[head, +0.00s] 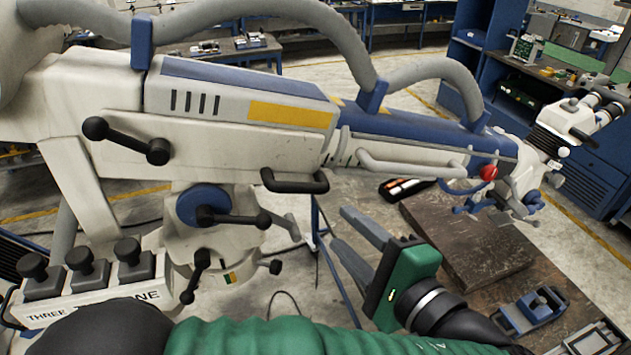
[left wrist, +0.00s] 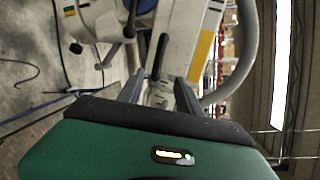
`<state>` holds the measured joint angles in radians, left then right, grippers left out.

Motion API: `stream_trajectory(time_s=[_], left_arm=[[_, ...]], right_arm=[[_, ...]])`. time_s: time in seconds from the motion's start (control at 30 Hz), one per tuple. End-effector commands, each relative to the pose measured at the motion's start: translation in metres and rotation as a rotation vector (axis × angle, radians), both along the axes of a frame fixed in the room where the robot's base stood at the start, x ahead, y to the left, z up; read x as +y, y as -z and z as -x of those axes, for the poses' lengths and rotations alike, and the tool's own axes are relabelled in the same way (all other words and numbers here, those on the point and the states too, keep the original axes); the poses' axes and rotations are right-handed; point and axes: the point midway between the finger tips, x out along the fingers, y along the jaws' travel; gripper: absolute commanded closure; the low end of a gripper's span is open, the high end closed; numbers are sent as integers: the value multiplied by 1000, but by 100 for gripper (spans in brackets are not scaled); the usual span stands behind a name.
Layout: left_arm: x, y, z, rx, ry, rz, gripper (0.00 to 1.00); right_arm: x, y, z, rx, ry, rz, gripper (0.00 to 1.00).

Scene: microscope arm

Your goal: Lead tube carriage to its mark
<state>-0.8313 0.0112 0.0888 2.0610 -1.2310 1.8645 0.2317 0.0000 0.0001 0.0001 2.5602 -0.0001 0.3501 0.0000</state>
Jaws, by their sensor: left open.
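The microscope arm (head: 235,135) runs from upper left to right in the head view, white and blue with a yellow panel (head: 290,114). Its white-and-blue far section (head: 420,140) carries a white handle (head: 410,168) and a red knob (head: 488,173). I cannot tell which part is the tube carriage or where its mark is. A black bar handle (head: 295,183) sits under the arm. My left gripper (head: 341,228) is open and empty below and right of this handle. In the left wrist view the black handle (left wrist: 157,57) shows beyond and between the open fingers (left wrist: 158,82). My right gripper is out of view.
Black-knobbed levers (head: 127,140) and a blue-capped joint (head: 205,205) stand out at left. The binocular head (head: 580,115) is at far right. A brown board (head: 465,240) and a blue tool (head: 535,307) lie on the bench at lower right. Blue shelving stands behind.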

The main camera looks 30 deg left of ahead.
Motion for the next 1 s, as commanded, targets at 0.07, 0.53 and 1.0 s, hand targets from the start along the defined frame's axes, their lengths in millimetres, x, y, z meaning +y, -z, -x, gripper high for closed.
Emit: stream_trajectory(time_s=[0.07,0.53,1.0], left_arm=[[17,-1,-8,3,-5,-2,59],[112,16,-61,5,-4,-4,59],[128,21,-69,5,-1,-1,65]], right_arm=[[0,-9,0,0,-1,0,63],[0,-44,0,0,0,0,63],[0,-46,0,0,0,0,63]])
